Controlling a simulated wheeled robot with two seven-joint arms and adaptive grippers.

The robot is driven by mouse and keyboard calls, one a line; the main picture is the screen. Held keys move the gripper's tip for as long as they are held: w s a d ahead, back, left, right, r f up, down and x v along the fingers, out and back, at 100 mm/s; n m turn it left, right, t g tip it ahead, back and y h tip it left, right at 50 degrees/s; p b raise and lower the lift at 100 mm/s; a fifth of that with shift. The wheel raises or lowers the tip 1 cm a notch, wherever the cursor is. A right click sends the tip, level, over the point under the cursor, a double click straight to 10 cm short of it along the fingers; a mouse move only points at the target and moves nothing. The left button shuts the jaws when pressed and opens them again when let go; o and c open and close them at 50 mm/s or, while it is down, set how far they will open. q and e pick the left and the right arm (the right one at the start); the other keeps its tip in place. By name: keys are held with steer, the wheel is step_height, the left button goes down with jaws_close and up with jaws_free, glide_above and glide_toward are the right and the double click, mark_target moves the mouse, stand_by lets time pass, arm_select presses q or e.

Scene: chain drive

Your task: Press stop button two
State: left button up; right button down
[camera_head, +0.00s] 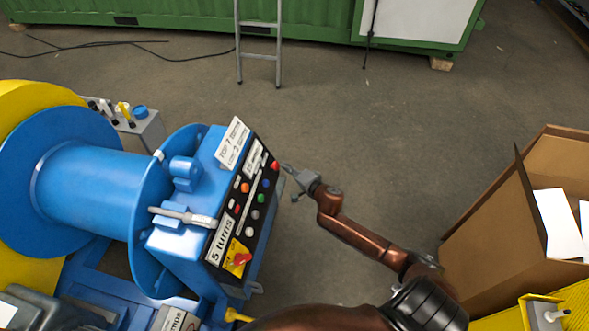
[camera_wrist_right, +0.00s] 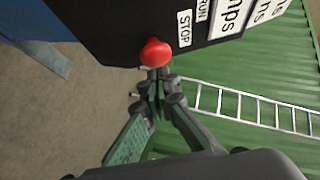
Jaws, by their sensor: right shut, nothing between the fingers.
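The blue winch machine carries a black control panel (camera_head: 243,203) with several coloured buttons and white labels. A red stop button (camera_head: 275,166) sits at the panel's upper end in the head view. The red button (camera_wrist_right: 156,53) is large in the right wrist view, next to a label reading STOP. My right gripper (camera_head: 289,170) is shut and empty, with its tips close to this button. In the wrist view the fingertips (camera_wrist_right: 158,74) are just below the button; I cannot tell whether they touch it. My left gripper is not in view.
An open cardboard box (camera_head: 490,240) with white sheets stands at the right. A ladder (camera_head: 259,45) leans at the green container (camera_head: 170,14) at the back. A red switch on a yellow plate (camera_head: 238,258) is at the panel's near end. The middle floor is clear.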

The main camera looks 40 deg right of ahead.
steer(key=shift+w+a+f, duration=0.15)
steer(key=shift+w+a, duration=0.15)
